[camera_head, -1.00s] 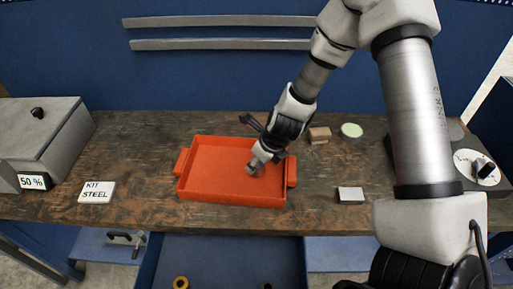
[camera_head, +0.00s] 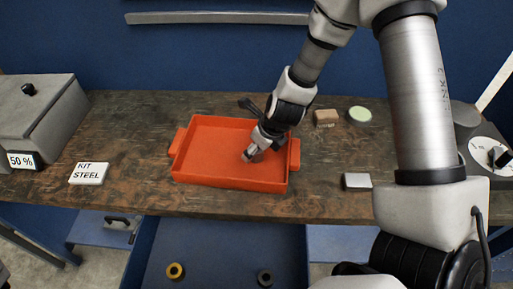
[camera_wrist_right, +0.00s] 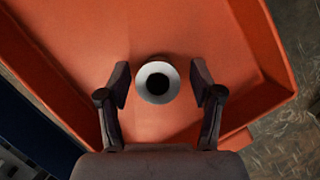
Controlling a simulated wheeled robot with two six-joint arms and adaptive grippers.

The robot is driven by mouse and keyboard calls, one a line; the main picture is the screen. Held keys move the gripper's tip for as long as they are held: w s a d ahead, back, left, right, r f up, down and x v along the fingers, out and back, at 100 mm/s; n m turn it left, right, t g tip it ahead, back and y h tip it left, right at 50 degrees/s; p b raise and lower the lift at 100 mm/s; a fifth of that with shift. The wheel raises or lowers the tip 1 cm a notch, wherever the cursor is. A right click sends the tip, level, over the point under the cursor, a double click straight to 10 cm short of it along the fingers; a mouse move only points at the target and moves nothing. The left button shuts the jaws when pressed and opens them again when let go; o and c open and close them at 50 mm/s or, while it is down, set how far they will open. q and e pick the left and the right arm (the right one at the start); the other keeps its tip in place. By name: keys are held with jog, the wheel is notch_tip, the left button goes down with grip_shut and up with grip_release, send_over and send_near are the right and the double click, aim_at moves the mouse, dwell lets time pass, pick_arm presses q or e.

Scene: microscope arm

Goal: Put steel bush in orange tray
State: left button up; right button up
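The steel bush (camera_wrist_right: 157,98) is a pale grey ring with a dark hole. In the right wrist view it is over the floor of the orange tray (camera_wrist_right: 70,45), between my right gripper's fingers (camera_wrist_right: 160,84). A gap shows on each side of it, so the gripper is open around it. In the head view my right gripper (camera_head: 252,152) reaches down into the right part of the orange tray (camera_head: 212,150), and the bush is small and hard to make out there. My left gripper is not in view.
A "KIT STEEL" card (camera_head: 88,173) lies left of the tray. A brown block (camera_head: 326,117), a green-topped disc (camera_head: 360,114) and a small white-grey block (camera_head: 356,181) are right. An open blue drawer below holds a yellow ring (camera_head: 175,271) and a dark ring (camera_head: 265,278).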

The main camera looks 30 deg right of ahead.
jog(key=shift+r, duration=0.2)
jog(key=shift+r+p, duration=0.3)
jog(key=shift+p, duration=0.15)
jog(key=p+v, duration=0.7)
jog(key=v, duration=0.4)
jog(key=shift+s+r, duration=0.2)
jog(key=shift+r, duration=0.05)
